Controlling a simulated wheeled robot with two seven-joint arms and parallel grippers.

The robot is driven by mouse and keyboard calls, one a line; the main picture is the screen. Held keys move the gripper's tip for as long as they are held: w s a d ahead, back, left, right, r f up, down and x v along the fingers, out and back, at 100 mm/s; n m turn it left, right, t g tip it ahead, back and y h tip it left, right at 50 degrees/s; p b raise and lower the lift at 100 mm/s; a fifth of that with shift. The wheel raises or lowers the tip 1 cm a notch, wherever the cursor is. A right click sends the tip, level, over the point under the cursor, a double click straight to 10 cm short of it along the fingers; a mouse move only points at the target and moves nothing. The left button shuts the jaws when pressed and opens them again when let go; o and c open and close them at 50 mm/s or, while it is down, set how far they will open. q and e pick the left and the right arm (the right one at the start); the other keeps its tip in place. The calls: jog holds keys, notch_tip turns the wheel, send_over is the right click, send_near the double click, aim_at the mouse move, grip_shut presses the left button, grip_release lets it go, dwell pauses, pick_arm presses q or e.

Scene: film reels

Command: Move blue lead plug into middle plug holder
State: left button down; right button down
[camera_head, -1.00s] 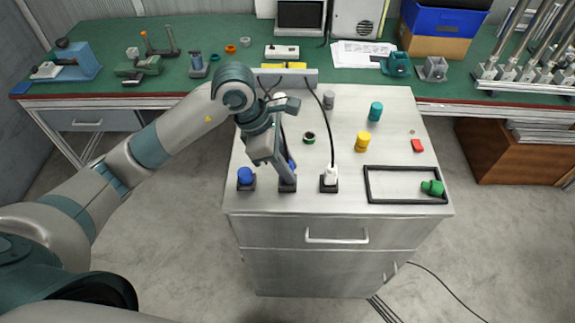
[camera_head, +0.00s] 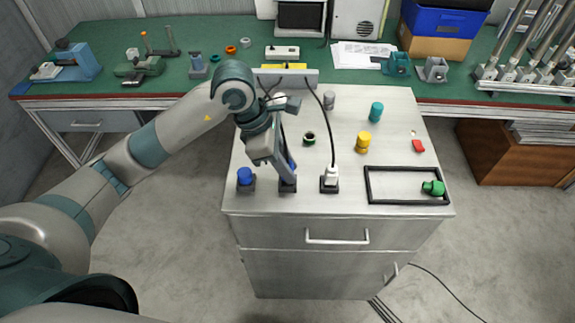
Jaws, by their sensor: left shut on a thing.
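My left gripper (camera_head: 284,175) points down at the middle plug holder (camera_head: 288,188), a small dark block near the front edge of the cabinet top. It is shut on the blue lead plug (camera_head: 292,166), of which only a blue patch shows beside the finger. The plug is at or just above the middle holder; the fingers hide whether it is seated. The left holder (camera_head: 246,187) bears a blue piece (camera_head: 245,175). The right holder (camera_head: 329,189) bears a white plug (camera_head: 331,173) with a black lead. My right gripper is not in view.
A black-rimmed tray (camera_head: 400,202) with a green piece (camera_head: 433,188) lies at right. Yellow (camera_head: 363,143), teal (camera_head: 376,111) and red (camera_head: 418,146) pieces and a dark green-rimmed ring (camera_head: 309,138) stand behind. Black leads run from a grey strip (camera_head: 311,77) at the back.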

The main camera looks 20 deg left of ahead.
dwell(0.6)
pick_arm(q)
jog(key=shift+f+b, duration=0.6)
jog(key=shift+b, duration=0.3)
jog(key=c, duration=1.8)
grip_release()
jog(key=shift+r, duration=0.1)
jog(key=shift+p+v, duration=2.1)
jog(key=shift+v, duration=3.3)
jog(key=shift+s, duration=0.15)
